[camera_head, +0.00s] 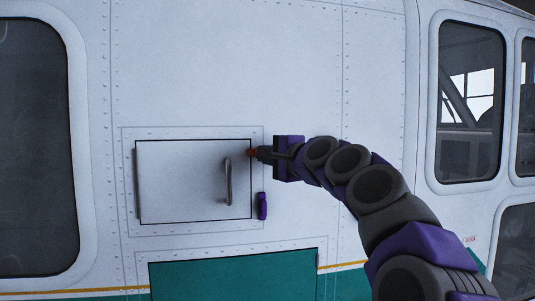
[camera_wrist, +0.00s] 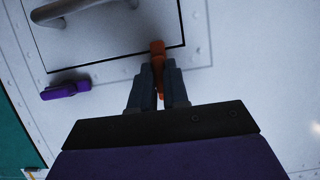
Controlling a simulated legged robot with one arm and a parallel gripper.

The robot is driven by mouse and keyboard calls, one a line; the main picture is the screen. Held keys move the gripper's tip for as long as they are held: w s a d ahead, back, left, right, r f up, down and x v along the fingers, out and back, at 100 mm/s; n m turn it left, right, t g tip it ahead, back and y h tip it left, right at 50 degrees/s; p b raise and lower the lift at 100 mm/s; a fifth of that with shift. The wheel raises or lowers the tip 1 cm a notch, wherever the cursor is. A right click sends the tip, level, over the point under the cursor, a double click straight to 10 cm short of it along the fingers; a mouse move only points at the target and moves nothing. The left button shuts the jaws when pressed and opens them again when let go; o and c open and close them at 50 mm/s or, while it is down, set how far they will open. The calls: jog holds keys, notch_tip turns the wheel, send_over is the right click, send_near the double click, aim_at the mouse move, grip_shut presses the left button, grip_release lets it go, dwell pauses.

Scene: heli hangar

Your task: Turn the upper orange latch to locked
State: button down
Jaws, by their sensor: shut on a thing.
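The upper orange latch (camera_head: 252,153) is at the top right edge of a small white hatch door (camera_head: 185,180) in the helicopter's side. In the wrist view, the orange latch (camera_wrist: 157,47) points across the door's edge line, and its end overlaps that line. My gripper (camera_head: 263,154) reaches it from the right. Its two fingers (camera_wrist: 158,88) are shut on the latch, one on each side. Much of the latch is hidden by the fingers in the head view.
A lower purple latch (camera_head: 262,206) stands upright just right of the door, clear of its edge; it also shows in the wrist view (camera_wrist: 65,91). A grey handle (camera_head: 228,182) sticks out from the door. A teal panel (camera_head: 230,278) lies below. Windows are at both sides.

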jog(key=shift+a+f, duration=0.15)
jog(key=shift+f, duration=0.25)
jog(key=c, duration=1.2)
grip_release()
jog(key=shift+s+r, duration=0.15)
jog(key=shift+o, duration=0.4)
jog(key=shift+r, duration=0.1)
jog(key=b+v, duration=0.3)
jog(key=v, duration=1.4)
jog(key=shift+d+b, duration=0.25)
jog(key=shift+b, duration=0.05)
jog(key=shift+a, duration=0.1)
